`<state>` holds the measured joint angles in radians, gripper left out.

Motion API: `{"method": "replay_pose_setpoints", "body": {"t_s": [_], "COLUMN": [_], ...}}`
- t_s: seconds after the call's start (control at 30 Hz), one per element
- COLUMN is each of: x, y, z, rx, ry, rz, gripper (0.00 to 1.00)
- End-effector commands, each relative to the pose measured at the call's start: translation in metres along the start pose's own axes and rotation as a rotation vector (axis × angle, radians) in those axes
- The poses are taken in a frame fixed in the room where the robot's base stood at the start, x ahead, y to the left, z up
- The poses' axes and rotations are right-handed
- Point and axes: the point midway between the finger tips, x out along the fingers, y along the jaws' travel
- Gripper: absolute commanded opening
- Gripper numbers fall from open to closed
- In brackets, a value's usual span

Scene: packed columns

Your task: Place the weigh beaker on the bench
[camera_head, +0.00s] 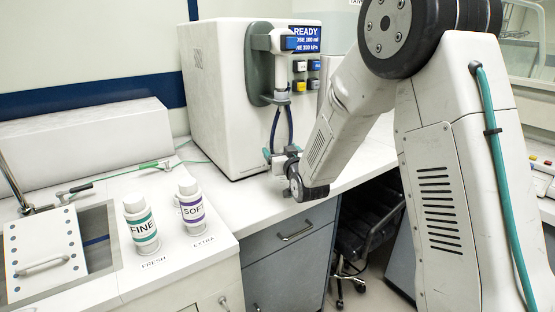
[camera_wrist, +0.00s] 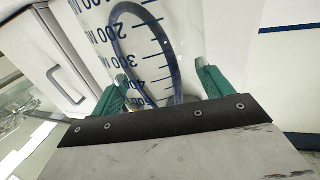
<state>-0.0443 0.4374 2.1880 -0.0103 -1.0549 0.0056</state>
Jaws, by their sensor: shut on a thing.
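The weigh beaker (camera_wrist: 145,40) is clear with blue volume marks and fills the upper middle of the wrist view. My gripper (camera_wrist: 160,88) has teal fingers on either side of it and is shut on it. In the head view my gripper (camera_head: 281,153) is low in front of the white dispensing machine, close to the bench edge. The white bench (camera_head: 362,158) runs under the machine and to the right behind my arm. Whether the beaker touches it cannot be told.
Bottles marked FINE (camera_head: 142,225) and SOFT (camera_head: 191,207) stand on the left counter (camera_head: 110,288) beside a sink. A drawer (camera_head: 290,240) is below the bench.

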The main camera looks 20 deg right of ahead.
Motion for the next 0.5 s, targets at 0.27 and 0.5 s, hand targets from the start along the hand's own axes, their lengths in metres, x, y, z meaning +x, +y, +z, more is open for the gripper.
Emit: {"method": "replay_pose_setpoints", "body": {"t_s": [0.27, 0.5], "x": [0.000, 0.000], "y": [0.001, 0.001], "z": [0.033, 0.033], "rx": [0.000, 0.000], "ry": [-0.002, 0.000], "rz": [0.001, 0.001], "gripper": [0.40, 0.40]}}
